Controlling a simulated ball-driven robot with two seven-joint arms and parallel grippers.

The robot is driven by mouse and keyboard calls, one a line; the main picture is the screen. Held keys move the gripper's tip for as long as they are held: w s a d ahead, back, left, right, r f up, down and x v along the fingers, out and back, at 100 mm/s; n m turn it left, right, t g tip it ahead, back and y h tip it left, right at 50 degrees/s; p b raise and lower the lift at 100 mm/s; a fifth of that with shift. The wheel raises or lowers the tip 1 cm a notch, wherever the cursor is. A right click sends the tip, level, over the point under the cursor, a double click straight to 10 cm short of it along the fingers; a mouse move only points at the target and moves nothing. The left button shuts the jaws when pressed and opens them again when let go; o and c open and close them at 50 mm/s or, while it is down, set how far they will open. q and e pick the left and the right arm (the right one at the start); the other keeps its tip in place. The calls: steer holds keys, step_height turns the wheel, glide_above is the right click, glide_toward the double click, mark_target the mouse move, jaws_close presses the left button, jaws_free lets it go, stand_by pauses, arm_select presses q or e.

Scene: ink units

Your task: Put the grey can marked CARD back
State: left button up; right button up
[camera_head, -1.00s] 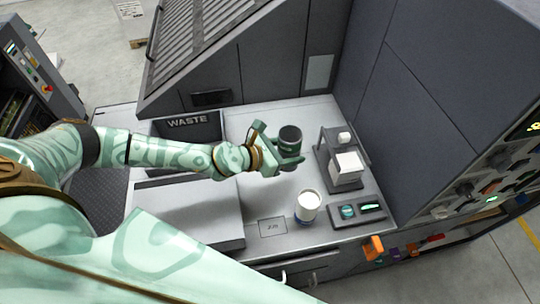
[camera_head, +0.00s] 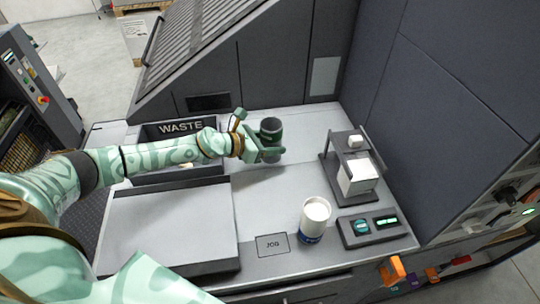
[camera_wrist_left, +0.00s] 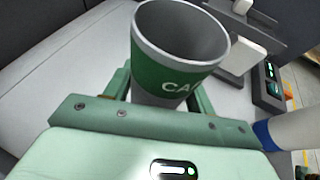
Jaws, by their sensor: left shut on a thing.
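The grey can (camera_head: 271,127) has a dark green band and stands upright, open end up, over the back middle of the pale worktop. The left wrist view shows the can (camera_wrist_left: 170,60) close up, empty as far as I see, with the letters "CA" readable on its green band and the rest turned out of sight. My left gripper (camera_head: 266,152) is shut around the can's lower part, which the jaws partly hide. I cannot tell whether its base touches the worktop. My right gripper is not in view.
A white cup with a blue base (camera_head: 314,221) stands at front right, beside a control pad (camera_head: 376,228). A grey stand with a white block (camera_head: 356,178) is to the right. The WASTE bin (camera_head: 181,128) and a grey box (camera_head: 170,225) are left. Worktop around the can is clear.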

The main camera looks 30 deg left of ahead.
arm_select(q)
steer(key=f, duration=0.1)
steer(key=f+b, duration=0.2)
steer(key=shift+w+a+f, duration=0.25)
steer(key=shift+a+f, duration=0.05)
steer(key=shift+f, duration=0.25)
steer(key=o, duration=1)
steer(key=shift+f+b, duration=0.1)
steer(key=shift+b, duration=0.2)
steer(key=shift+o, duration=0.2)
